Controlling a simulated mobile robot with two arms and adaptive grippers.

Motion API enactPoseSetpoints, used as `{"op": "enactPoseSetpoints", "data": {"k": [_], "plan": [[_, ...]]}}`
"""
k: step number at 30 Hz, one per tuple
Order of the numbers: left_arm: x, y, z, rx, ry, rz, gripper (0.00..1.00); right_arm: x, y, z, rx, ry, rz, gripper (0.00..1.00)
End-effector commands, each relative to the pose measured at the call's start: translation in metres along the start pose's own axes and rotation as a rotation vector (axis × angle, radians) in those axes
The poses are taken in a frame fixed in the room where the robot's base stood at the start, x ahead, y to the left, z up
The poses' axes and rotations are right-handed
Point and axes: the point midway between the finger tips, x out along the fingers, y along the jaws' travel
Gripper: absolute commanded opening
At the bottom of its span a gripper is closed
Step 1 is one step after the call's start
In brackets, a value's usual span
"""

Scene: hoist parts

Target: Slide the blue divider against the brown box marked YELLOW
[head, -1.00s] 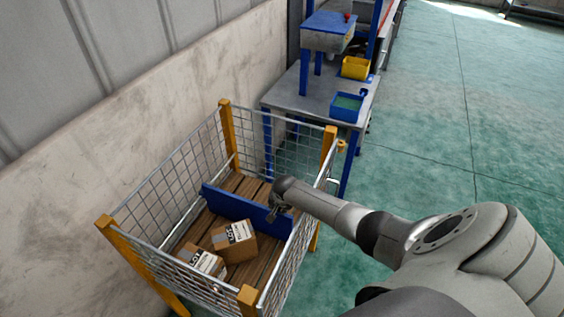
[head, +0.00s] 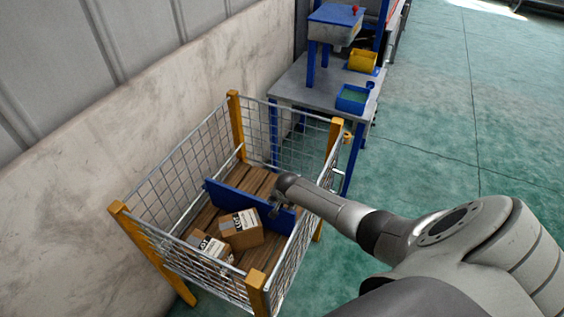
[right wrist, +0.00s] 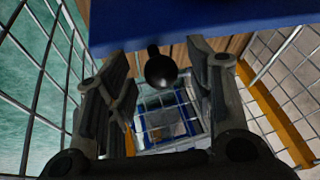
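The blue divider (head: 228,200) stands upright across the wooden floor of the wire basket. Two brown boxes lie on its near side. The larger box (head: 240,238) sits close to the divider's face; I cannot tell whether they touch. The smaller box (head: 208,247) is nearer the front left corner. Both have white labels, too small to read. My right gripper (head: 276,209) is at the divider's right part. In the right wrist view its fingers (right wrist: 162,88) are apart, with a black knob (right wrist: 160,70) between them below the blue divider (right wrist: 200,22). My left gripper is out of view.
The wire basket (head: 180,148) has mesh walls and yellow corner posts (head: 237,128), close around my right arm. A workbench (head: 305,88) with yellow and blue bins stands behind it. A wall is at left; green floor at right is clear.

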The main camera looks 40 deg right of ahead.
Motion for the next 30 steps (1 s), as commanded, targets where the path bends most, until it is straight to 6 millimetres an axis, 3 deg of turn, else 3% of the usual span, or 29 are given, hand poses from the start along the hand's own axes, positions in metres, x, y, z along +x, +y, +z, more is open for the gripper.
{"op": "enactPoseSetpoints", "data": {"k": [11, 30], "plan": [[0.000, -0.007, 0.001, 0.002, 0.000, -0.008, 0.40, -0.006, 0.000, -0.001, 0.000, 0.001, -0.002, 0.49], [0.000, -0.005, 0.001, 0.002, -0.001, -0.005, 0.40, -0.081, 0.000, 0.000, 0.000, 0.001, -0.002, 0.49]]}}
